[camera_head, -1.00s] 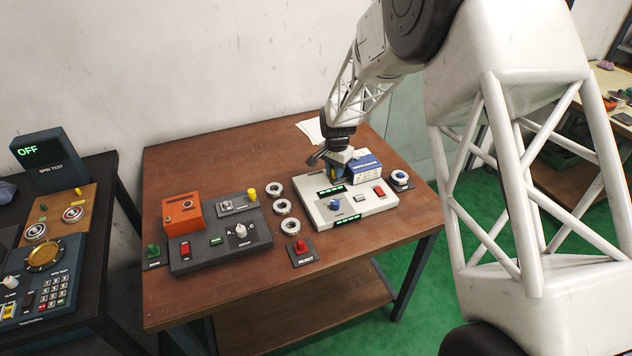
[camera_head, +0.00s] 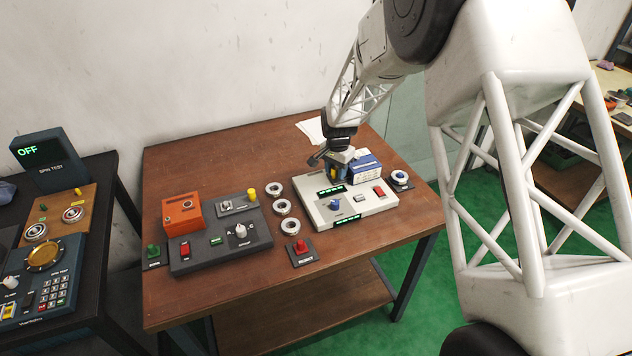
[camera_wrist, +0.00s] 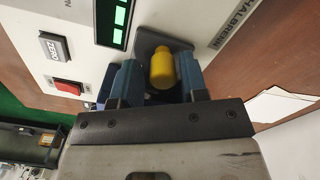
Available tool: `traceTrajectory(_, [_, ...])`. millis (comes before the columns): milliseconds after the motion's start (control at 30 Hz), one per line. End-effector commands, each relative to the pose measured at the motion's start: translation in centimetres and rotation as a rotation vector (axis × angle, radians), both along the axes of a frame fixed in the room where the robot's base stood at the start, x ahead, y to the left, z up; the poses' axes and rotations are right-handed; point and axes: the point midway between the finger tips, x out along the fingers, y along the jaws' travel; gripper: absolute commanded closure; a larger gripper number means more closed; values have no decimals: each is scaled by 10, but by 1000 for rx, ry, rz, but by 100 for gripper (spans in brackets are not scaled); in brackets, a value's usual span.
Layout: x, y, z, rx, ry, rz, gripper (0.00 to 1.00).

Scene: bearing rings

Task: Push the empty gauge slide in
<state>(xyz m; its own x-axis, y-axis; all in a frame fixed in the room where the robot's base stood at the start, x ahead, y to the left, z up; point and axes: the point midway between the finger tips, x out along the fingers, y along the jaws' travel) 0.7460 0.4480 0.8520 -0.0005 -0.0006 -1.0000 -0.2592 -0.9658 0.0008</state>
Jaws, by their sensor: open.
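The gauge is a white box (camera_head: 362,207) on the right of the brown table, with green displays, a blue knob and a red button. The wrist view shows its slide as a dark plate (camera_wrist: 146,40) with a yellow knob (camera_wrist: 162,72) standing on it. No ring shows on the visible part of the slide; the rest is hidden. My gripper (camera_head: 337,170) is low at the gauge's back edge. In the wrist view its blue-grey fingers (camera_wrist: 157,80) stand open on either side of the yellow knob. I cannot tell whether they touch it.
A blue and white box (camera_head: 366,169) stands close right of my gripper. A dark control panel (camera_head: 215,243) with an orange block (camera_head: 182,211) is further left. The table's back left is clear.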

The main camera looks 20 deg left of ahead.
Motion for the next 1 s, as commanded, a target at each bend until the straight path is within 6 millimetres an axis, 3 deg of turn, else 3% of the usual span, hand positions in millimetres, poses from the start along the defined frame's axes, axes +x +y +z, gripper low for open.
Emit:
traceTrajectory(367, [0,1,6,1,-1,0,60])
traceTrajectory(1000, [0,1,43,1,-2,1,60])
